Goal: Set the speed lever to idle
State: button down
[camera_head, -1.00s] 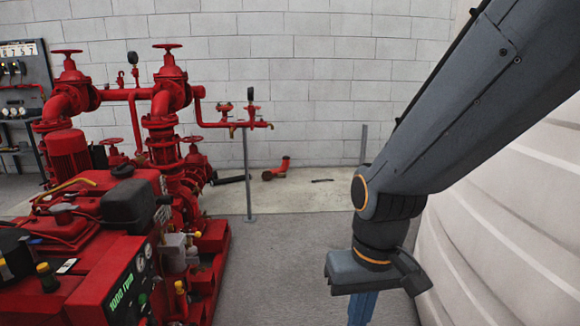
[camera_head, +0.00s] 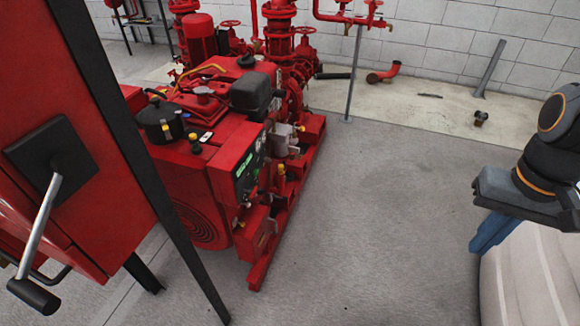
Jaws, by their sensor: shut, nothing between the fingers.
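The red pump engine (camera_head: 215,140) stands on the floor left of the middle, with a dark gauge panel (camera_head: 250,165) on its near right side. I cannot make out for sure which part on it is the speed lever. A grey metal lever (camera_head: 38,225) with a black grip sticks out from a black plate on the red cabinet at the left edge; whether this is the speed lever does not show. My gripper (camera_head: 488,238) is at the right edge, its blue fingers shut and empty, pointing down. It is well apart from the engine and the cabinet.
The red cabinet (camera_head: 95,165) on dark legs stands close at the left. Red pipes and valves stand behind the engine. A loose red elbow pipe (camera_head: 383,73) lies near the back wall. The grey floor (camera_head: 390,220) between engine and gripper is clear.

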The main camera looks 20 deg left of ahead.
aim_at(260, 191)
jog(key=u, duration=0.55)
jog(key=k, duration=0.6)
jog(key=u, duration=0.6)
jog(key=i, duration=1.2)
jog(key=z, duration=0.85)
